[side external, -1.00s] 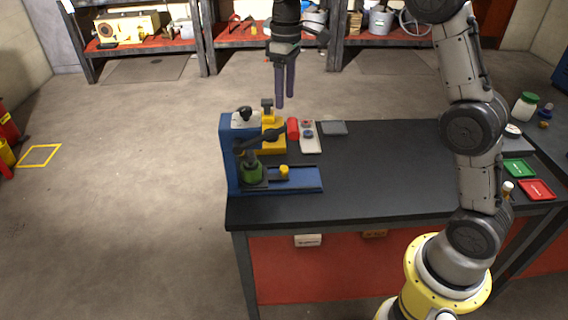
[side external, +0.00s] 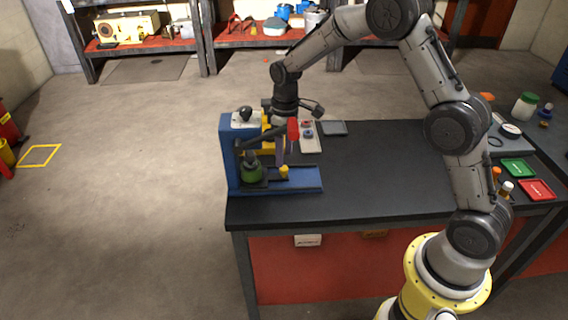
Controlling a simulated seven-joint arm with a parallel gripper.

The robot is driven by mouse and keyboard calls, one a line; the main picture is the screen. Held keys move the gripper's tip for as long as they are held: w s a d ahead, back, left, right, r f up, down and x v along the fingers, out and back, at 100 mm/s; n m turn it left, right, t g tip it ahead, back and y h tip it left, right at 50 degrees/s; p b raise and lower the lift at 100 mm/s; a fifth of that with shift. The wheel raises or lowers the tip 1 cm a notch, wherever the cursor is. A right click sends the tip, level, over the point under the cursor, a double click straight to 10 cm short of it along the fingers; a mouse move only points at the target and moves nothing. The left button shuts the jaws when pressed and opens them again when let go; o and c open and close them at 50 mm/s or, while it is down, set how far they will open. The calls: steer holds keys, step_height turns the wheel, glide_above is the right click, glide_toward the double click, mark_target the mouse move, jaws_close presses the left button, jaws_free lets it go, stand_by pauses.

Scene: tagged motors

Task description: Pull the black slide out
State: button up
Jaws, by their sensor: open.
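A blue press-like fixture (side external: 230,160) stands on the left part of the dark bench. Its blue base (side external: 300,187) runs to the right along the bench's front edge. The black slide (side external: 271,181) sits low on this base, with a yellow knob (side external: 284,171) at its right end. A green motor (side external: 251,172) stands at the slide's left end, inside the fixture. My gripper (side external: 286,158) points down just above the yellow knob, with open fingers. I cannot tell whether the fingertips straddle or touch the knob.
A yellow fixture (side external: 268,148), partly hidden by my gripper, stands behind the blue one. A pale tray (side external: 310,145) and a grey plate (side external: 334,128) lie farther back. Green (side external: 519,168) and red (side external: 537,189) trays lie at the right. The bench middle is clear.

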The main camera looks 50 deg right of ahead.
mark_target(284, 167)
steer(key=shift+f, duration=2.2)
steer(key=shift+a, duration=0.1)
jaws_close()
